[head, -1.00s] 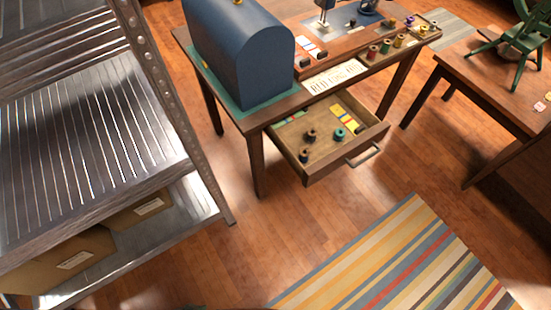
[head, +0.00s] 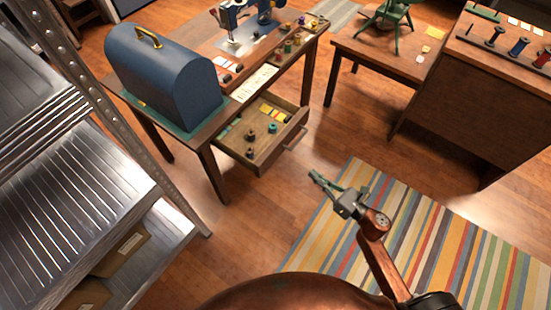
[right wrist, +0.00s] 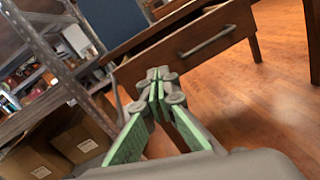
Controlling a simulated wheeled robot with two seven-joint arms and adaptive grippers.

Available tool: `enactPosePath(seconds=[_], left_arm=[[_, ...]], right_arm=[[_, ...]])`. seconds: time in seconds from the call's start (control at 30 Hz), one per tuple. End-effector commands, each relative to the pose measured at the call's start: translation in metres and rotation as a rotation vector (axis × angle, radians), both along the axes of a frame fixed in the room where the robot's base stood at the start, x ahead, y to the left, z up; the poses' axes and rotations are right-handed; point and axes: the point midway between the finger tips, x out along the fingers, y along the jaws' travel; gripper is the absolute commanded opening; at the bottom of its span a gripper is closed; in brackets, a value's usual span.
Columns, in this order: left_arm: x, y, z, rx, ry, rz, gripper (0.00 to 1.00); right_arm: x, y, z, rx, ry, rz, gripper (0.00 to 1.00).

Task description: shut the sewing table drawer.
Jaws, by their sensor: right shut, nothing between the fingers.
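The sewing table (head: 208,135) stands at the upper middle of the head view. Its drawer (head: 262,157) is pulled out towards the striped rug, with several spools and some coloured cards inside. The drawer handle (head: 295,137) is on its front. My right gripper (head: 313,175) is shut and empty, in front of the drawer and apart from it. In the right wrist view the fingers (right wrist: 157,76) point towards the drawer front (right wrist: 185,42), with the handle (right wrist: 207,43) to their upper right. My left gripper is not in view.
A metal shelf rack (head: 80,200) with boxes stands on the left. A blue domed case (head: 165,75) and a sewing machine (head: 240,20) are on the table. A striped rug (head: 480,250) covers the floor at right. A small wooden table (head: 380,55) stands behind.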

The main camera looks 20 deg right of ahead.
Motion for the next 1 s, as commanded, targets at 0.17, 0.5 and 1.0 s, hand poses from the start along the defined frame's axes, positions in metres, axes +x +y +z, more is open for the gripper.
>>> enactPosePath(seconds=[0.17, 0.5, 1.0], left_arm=[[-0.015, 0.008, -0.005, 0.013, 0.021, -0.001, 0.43], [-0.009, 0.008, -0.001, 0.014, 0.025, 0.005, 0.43], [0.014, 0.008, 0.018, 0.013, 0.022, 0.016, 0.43]], right_arm=[[-0.002, 0.018, 0.010, -0.199, -0.118, 0.126, 0.00], [0.031, 0.047, 0.008, -0.221, -0.134, 0.145, 0.00], [0.099, 0.100, 0.008, -0.219, -0.130, 0.141, 0.00]])
